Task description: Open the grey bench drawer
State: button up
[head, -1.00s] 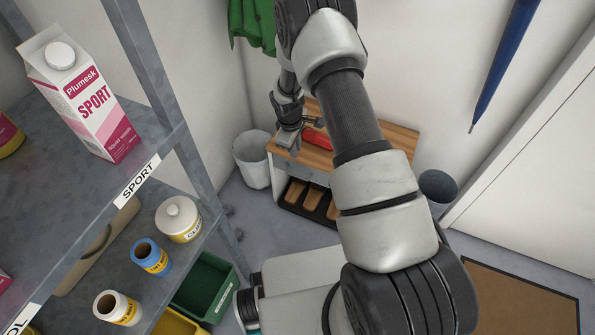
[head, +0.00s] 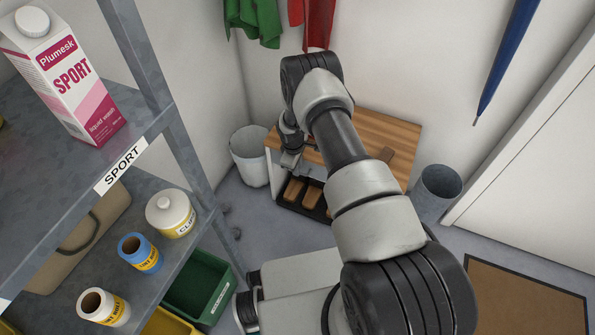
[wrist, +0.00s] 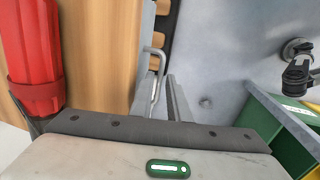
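The bench (head: 375,130) has a striped wooden top and stands against the back wall. Its grey drawer front (head: 312,170) is partly hidden by my arm in the head view. In the wrist view the grey drawer front (wrist: 147,20) runs along the wooden edge, with a thin bar handle (wrist: 161,62) standing off it. My gripper (head: 291,160) is at the drawer's front. The fingers look apart.
A red object (wrist: 35,60) lies on the bench top. Brown blocks (head: 296,188) sit in a dark tray below the drawer. A white bin (head: 250,158) and a grey bin (head: 438,185) flank the bench. A metal shelf (head: 160,125) stands at left.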

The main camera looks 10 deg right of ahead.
jog(key=shift+w+f, duration=0.1)
jog(key=shift+f, duration=0.6)
jog(key=shift+d, duration=0.1)
grip_shut()
dwell(0.9)
